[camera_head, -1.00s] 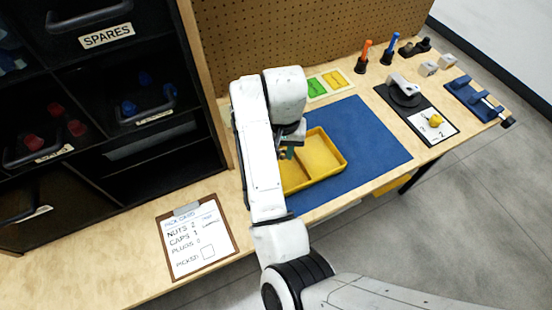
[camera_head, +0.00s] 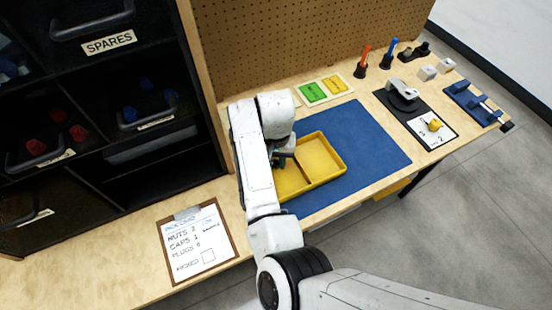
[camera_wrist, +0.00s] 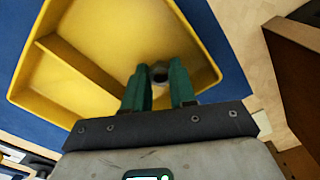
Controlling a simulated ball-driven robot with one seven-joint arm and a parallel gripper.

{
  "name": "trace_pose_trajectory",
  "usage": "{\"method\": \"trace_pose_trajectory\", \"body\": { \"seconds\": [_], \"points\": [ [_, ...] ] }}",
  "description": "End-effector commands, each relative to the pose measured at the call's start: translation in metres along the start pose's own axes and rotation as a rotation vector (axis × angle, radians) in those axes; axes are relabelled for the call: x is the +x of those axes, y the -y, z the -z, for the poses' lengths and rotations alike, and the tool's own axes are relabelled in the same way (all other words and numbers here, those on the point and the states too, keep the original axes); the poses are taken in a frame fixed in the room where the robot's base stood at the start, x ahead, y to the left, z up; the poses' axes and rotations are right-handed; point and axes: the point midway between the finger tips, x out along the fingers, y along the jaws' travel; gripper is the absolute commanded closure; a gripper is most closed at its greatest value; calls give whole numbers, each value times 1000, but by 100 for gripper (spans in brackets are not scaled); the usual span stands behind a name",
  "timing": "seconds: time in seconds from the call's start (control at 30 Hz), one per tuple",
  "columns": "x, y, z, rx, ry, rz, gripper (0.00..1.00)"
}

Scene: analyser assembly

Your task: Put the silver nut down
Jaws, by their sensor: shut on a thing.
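My gripper (camera_wrist: 160,84) is shut on the silver nut (camera_wrist: 160,73), which shows as a small grey ring between the green fingertips in the wrist view. The fingers are over one compartment of the yellow tray (camera_wrist: 50,105). I cannot tell whether the nut touches the tray floor. In the head view, my gripper (camera_head: 281,160) is over the left part of the yellow tray (camera_head: 343,167), and my arm hides the nut and the tray's left end. The tray has a divider and lies on a blue mat (camera_head: 372,140).
A clipboard (camera_head: 203,247) lies at the front left. A black shelf unit (camera_head: 150,152) stands at the left. Green and yellow cards (camera_head: 325,90), screwdrivers (camera_head: 388,52) and a black stand (camera_head: 402,95) are at the back and right. The mat's right side is clear.

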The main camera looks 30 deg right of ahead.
Motion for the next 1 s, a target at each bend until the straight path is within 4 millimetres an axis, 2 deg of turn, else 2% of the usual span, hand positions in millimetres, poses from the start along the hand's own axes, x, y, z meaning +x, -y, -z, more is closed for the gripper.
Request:
{"method": "trace_pose_trajectory", "body": {
  "seconds": [0.03, 0.07, 0.3, 0.53, 0.67, 0.77, 1.0],
  "points": [
    [2, 0, 0, 0, 0, -1, 100],
    [2, 0, 0, 0, 0, -1, 73],
    [1, 0, 0, 0, 0, 0, 50],
    [1, 0, 0, 0, 0, 0, 49],
    [-6, 0, 0, 1, -1, 0, 49],
    [-19, 0, 1, 2, -2, 1, 49],
    [-68, 0, 1, 2, -4, 2, 49]
  ]
}}
